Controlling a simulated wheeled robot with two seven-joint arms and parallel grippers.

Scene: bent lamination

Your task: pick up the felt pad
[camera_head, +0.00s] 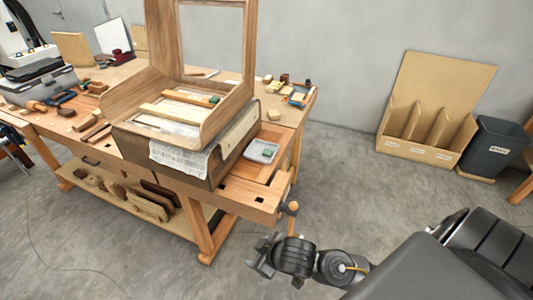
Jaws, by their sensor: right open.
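No thing in the head view can be told for certain as the felt pad. A small green piece (268,153) lies in a light grey tray (257,158) on the right end of the workbench (230,195). Another small green piece (214,99) lies inside the curved wooden piece (225,112). Either may be the pad; both are too small to tell. My right gripper (258,262) is open and empty, low in front of the bench's right end, apart from the tray. My left gripper is out of view.
The curved wooden piece stands on a dark block (200,172) with printed paper (180,160) hanging over its front. Tools and wood scraps cover the bench's left. A plywood rack (425,135) and a dark bin (490,150) stand by the wall. The floor between is clear.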

